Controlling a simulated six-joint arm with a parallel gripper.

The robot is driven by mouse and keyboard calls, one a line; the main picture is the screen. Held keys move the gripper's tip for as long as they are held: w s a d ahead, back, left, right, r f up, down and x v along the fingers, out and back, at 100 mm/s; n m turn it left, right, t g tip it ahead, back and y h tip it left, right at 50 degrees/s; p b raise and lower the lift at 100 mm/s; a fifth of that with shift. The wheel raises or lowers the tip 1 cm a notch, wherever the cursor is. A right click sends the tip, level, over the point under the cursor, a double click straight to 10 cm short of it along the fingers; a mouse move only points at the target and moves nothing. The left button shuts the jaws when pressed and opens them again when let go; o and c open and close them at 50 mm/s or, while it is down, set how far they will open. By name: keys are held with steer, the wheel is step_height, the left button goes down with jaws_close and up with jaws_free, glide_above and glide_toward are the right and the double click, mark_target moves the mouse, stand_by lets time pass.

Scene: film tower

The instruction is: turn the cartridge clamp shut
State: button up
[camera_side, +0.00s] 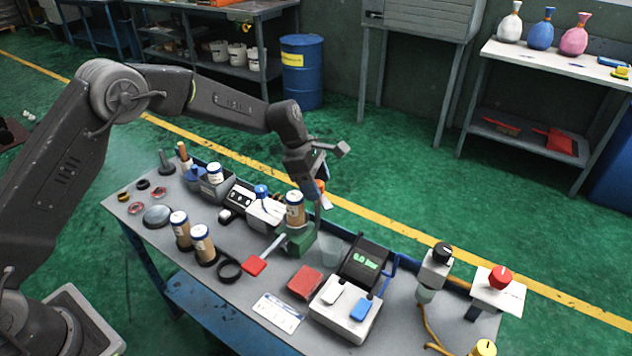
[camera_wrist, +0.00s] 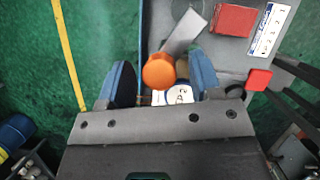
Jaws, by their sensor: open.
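The cartridge (camera_side: 294,210), tan with a white and blue top, stands upright in a green holder (camera_side: 302,241). Its cap shows in the wrist view (camera_wrist: 180,95). The clamp seems to be a pale grey plate (camera_wrist: 185,32) with a round orange knob (camera_wrist: 158,72); the plate points away from the cap. In the side view the plate (camera_side: 326,203) shows below my gripper (camera_side: 320,188). My gripper's blue fingers (camera_wrist: 161,80) are open, one either side of the knob, with gaps visible. The knob partly hides the cap. Contact cannot be told.
A lever with a red paddle (camera_side: 254,265) sticks out from the holder's front. A clear cup (camera_side: 331,251) stands close on the right, beside a black device with a green display (camera_side: 364,262). A red block (camera_side: 305,283) and two cartridges (camera_side: 202,243) stand nearby.

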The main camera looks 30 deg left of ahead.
steer(key=c, duration=0.9)
steer(key=shift+m, duration=0.4)
steer(key=m+g, duration=0.1)
steer(key=m, duration=0.2)
steer(key=shift+w+g, duration=0.1)
steer(key=shift+g, duration=0.2)
steer(key=m, duration=0.2)
steer(key=m+g, duration=0.1)
steer(key=m, duration=0.1)
steer(key=shift+m+g, duration=0.3)
steer(key=m, duration=0.2)
steer(key=m+g+y, duration=0.1)
steer(key=m, duration=0.1)
steer(key=shift+w+y, duration=0.1)
steer(key=shift+y, duration=0.2)
steer(key=shift+d+m+g+y, duration=0.1)
steer(key=shift+m+g+y, duration=0.25)
steer(key=shift+m, duration=0.8)
steer(key=shift+m+g+y, duration=0.25)
steer(key=shift+m+g, duration=0.1)
steer(key=shift+m, duration=0.8)
